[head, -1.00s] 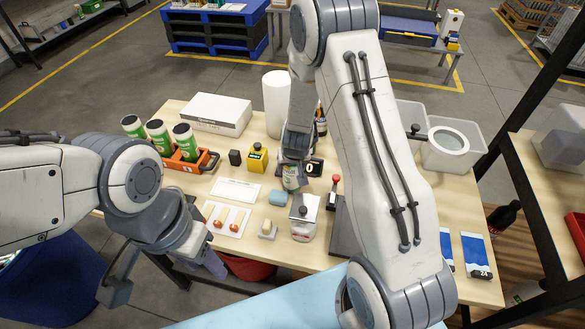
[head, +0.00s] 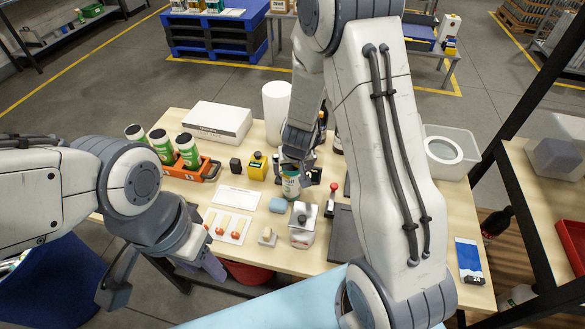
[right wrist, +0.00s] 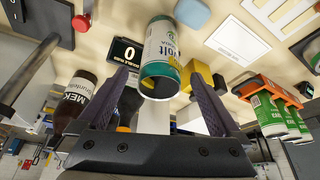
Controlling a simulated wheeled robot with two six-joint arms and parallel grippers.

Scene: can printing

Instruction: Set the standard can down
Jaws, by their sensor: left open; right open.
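The standard can (head: 290,184), white with a teal band and green and yellow print, stands upright on the wooden table in the head view. In the right wrist view the can (right wrist: 161,52) shows between and just beyond the fingertips, with its dark open end toward me. My right gripper (head: 296,160) is above the can with its jaws open. In the right wrist view the two fingers of that gripper (right wrist: 161,78) are apart, with no clear contact on the can. My left gripper (head: 163,281) is open and empty off the table's front left edge.
A small counter display reading 0 (right wrist: 128,52) and a dark MEK bottle (right wrist: 75,100) are close to the can. A blue block (head: 278,205), a yellow device (head: 256,166), a grey box-like device (head: 302,225) and an orange carrier (head: 195,170) with green cans stand around.

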